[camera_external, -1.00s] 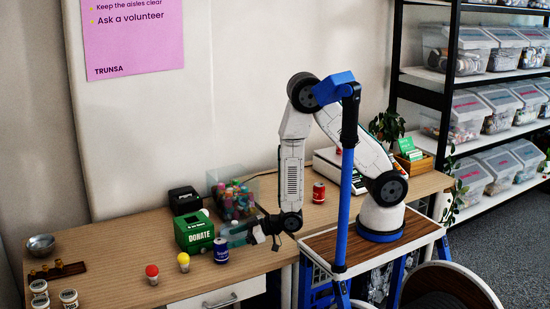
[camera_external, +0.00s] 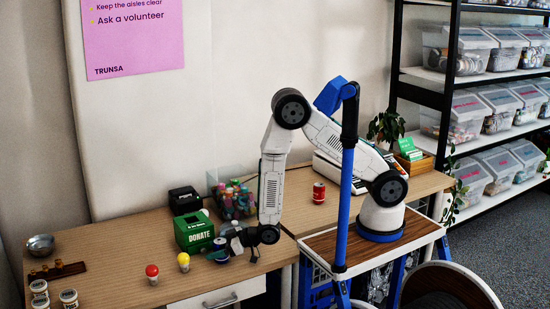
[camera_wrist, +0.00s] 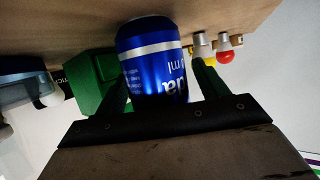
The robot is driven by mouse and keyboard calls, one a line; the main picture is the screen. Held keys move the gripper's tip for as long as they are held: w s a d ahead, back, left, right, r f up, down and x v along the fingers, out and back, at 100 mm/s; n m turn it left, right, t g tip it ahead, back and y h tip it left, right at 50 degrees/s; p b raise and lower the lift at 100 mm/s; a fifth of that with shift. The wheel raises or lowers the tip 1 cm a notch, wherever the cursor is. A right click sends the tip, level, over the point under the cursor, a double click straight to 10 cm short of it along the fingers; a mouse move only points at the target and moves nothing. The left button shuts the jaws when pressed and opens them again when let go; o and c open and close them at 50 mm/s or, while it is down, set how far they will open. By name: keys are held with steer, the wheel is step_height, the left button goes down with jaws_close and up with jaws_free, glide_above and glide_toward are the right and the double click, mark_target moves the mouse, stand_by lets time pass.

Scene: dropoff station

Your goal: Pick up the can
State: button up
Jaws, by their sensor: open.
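A blue can (camera_external: 221,247) with a silver band stands on the wooden table in front of the green donation box. In the wrist view the blue can (camera_wrist: 153,58) sits between my two green fingers, its lower part hidden behind the gripper body. My gripper (camera_external: 228,252) reaches in from the right and is open around the can; whether a finger touches it I cannot tell. A red can (camera_external: 319,193) stands apart on the table to the right, near the scale.
The green donation box (camera_external: 194,232) stands just behind the blue can. A yellow bulb (camera_external: 184,262) and a red bulb (camera_external: 152,272) are to its left. A clear bin of colourful items (camera_external: 236,200) is behind. The table's front edge is close.

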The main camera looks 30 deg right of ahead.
steer(key=c, duration=1)
steer(key=shift+r, duration=0.1)
